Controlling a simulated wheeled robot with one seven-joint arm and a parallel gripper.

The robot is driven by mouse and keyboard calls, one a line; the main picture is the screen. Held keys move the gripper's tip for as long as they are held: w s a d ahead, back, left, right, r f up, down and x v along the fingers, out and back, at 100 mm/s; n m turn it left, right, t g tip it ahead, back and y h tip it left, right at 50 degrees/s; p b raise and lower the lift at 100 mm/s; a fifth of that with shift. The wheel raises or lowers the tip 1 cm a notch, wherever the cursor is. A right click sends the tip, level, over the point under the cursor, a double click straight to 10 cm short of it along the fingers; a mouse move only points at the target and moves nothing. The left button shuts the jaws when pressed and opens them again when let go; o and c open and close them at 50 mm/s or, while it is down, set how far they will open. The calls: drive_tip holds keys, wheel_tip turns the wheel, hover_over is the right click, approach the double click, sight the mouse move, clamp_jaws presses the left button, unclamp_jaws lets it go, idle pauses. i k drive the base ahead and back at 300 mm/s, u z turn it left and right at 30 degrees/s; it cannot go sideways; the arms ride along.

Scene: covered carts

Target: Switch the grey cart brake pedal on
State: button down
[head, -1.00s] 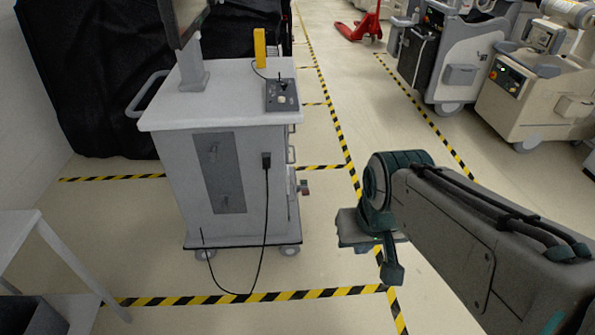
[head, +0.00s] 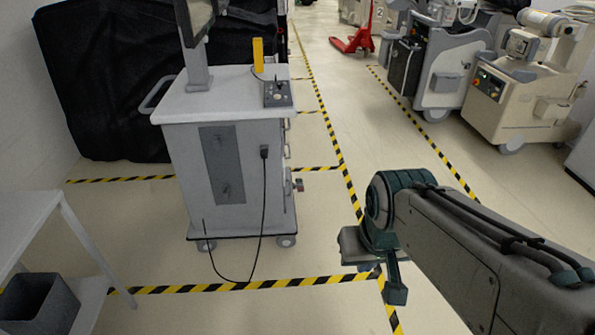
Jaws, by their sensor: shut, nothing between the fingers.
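The grey cart (head: 187,165) stands left of centre, upright on small casters, with a white top. A brake pedal cannot be made out clearly on it. A small grey and reddish part (head: 298,185) sticks out from its right side, too small to identify. My gripper (head: 394,285) is at the end of my arm, right of the cart and apart from it, over the floor near a striped line. It is shut and empty. My arm hides part of the floor at the lower right.
A black cord hangs from the cart to the floor. A white table (head: 28,222) and dark bin (head: 40,305) are at lower left. Black covers (head: 100,80) stand behind. Beige machines (head: 520,100) and a red pallet jack (head: 352,42) are at upper right. The floor between is clear.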

sight(299, 185)
drive_tip(key=z, duration=0.5)
drive_tip(key=i, duration=0.85)
drive_tip(key=z, duration=0.65)
drive_tip(key=i, duration=1.7)
drive_tip(key=u, duration=1)
drive_tip(key=i, duration=0.85)
drive_tip(key=u, duration=1.25)
drive_tip(key=i, duration=0.25)
drive_tip(key=u, duration=0.1)
